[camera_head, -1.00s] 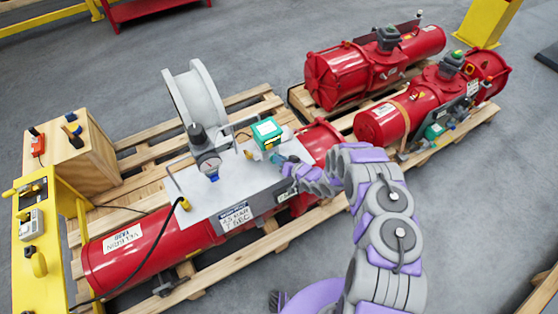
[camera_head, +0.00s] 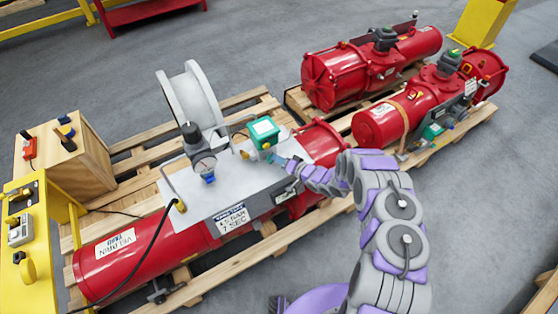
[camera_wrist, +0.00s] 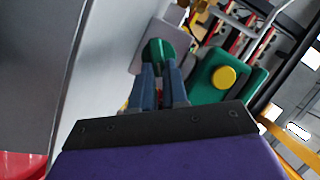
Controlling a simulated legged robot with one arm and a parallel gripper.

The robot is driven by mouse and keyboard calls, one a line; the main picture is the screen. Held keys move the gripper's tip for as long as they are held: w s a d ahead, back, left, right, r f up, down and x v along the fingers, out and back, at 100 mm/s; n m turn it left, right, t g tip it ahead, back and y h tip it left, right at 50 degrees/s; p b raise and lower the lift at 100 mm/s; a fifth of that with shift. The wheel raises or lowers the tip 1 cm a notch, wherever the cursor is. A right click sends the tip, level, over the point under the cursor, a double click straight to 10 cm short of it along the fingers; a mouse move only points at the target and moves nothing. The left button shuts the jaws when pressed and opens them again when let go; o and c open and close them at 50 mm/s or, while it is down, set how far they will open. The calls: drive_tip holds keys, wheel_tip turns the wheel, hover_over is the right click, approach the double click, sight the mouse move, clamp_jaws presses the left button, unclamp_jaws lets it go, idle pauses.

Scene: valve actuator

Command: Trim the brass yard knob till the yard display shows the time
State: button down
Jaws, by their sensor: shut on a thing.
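My gripper (camera_head: 277,160) reaches in from the right to the near side of a small green box (camera_head: 264,132) with a pale face on top. Any writing on that face is too small to read. In the wrist view my gripper's two blue-grey fingers (camera_wrist: 159,80) are close together, shut on a small green part (camera_wrist: 157,50). A round yellow knob-like disc (camera_wrist: 223,77) sits on a green housing to the right of the fingers, not between them. I cannot make out a brass knob for certain; the fingers hide what lies between them.
The green box stands by a grey plate (camera_head: 235,190) on a red cylinder (camera_head: 130,255) on a wooden pallet. A gauge (camera_head: 203,163) and a grey wheel (camera_head: 190,95) stand left of it. More red actuators (camera_head: 355,75) lie at upper right. A yellow control stand (camera_head: 30,260) is at left.

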drive_tip(key=shift+w+d, duration=0.2)
drive_tip(key=c, duration=1.3)
unclamp_jaws()
drive_tip(key=shift+o, duration=0.8)
drive_tip(key=shift+a, duration=0.1)
drive_tip(key=shift+s, duration=0.1)
drive_tip(key=p+v, duration=0.1)
drive_tip(key=v, duration=1.6)
drive_tip(key=shift+s, duration=0.2)
drive_tip(key=shift+o, duration=0.2)
drive_tip(key=shift+f, duration=0.1)
